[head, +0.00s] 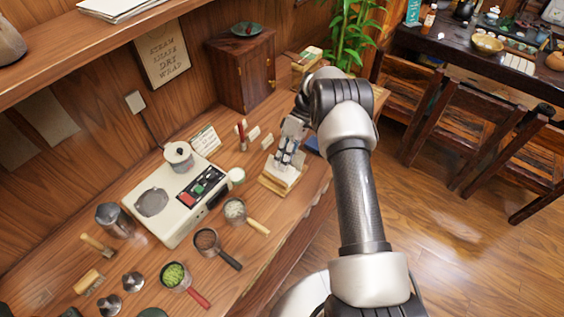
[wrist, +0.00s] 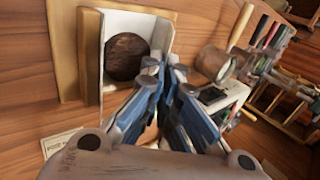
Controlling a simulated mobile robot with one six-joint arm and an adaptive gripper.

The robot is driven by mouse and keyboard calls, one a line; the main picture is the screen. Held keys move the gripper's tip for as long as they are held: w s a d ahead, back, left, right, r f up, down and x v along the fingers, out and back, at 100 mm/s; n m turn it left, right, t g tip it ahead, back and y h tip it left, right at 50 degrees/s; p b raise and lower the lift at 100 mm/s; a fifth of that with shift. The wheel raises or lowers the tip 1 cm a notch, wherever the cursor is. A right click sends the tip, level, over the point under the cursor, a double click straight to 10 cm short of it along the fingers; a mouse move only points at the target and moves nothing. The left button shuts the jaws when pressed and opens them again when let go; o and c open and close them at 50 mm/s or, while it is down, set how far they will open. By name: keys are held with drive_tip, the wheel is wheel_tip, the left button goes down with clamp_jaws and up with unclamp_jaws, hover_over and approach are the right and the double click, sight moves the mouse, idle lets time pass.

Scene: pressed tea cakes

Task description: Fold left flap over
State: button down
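A dark round tea cake (wrist: 127,56) lies on white wrapping paper (wrist: 104,20) over a wooden board (wrist: 62,40) in the wrist view. A white flap (wrist: 160,38) stands raised along the paper's right side there. My gripper (wrist: 164,68) is at the near end of this flap, to the right of the cake. Its fingertips are close together; whether paper is pinched between them is not clear. In the head view, my gripper (head: 284,160) points down over the paper and board (head: 279,185), hiding the cake.
A hot plate unit (head: 165,205) with a lidded pot (head: 179,155) stands left of the board. Handled cups (head: 236,210) and tampers lie nearer. Small cards (head: 254,133) and a red-handled tool (head: 241,135) stand behind. A wooden cabinet (head: 242,72) is at the back.

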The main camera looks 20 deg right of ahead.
drive_tip(key=c, duration=1.9)
unclamp_jaws()
drive_tip(key=v, duration=0.7)
drive_tip(key=shift+w+d+r, duration=0.1)
drive_tip(key=shift+d+r, duration=0.05)
drive_tip(key=shift+o, duration=0.4)
